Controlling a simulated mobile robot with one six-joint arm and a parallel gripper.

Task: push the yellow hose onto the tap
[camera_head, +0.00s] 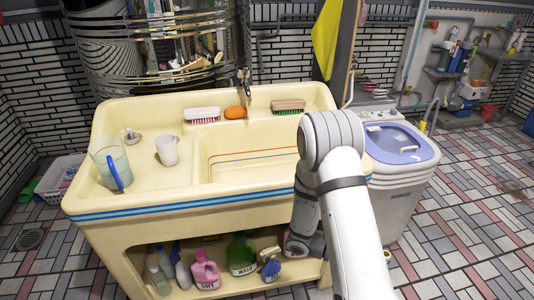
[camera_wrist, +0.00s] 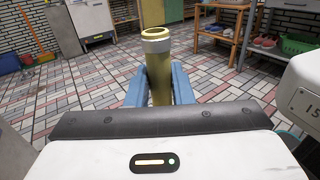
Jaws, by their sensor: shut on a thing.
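The yellow hose (camera_wrist: 159,68) stands upright in the wrist view, a dull yellow tube with a pale collar and an open round end at the top. My gripper (camera_wrist: 160,88) has its two blue fingers shut on the hose, one on each side. The hose end stands clear above the fingers, and its lower part is hidden behind the gripper body. The tap (camera_head: 243,82) is at the back of the cream sink (camera_head: 140,208) in the head view. My gripper and the held hose are hidden in the head view, where my arm bends down in front of the sink's right side.
A blue-handled jug (camera_head: 113,168) and white mug (camera_head: 167,150) stand on the sink's left side. Brushes (camera_head: 202,115) and an orange soap (camera_head: 235,112) lie along its back ledge. Bottles (camera_head: 205,270) fill the shelf below. A washing machine (camera_head: 400,185) stands right of the sink.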

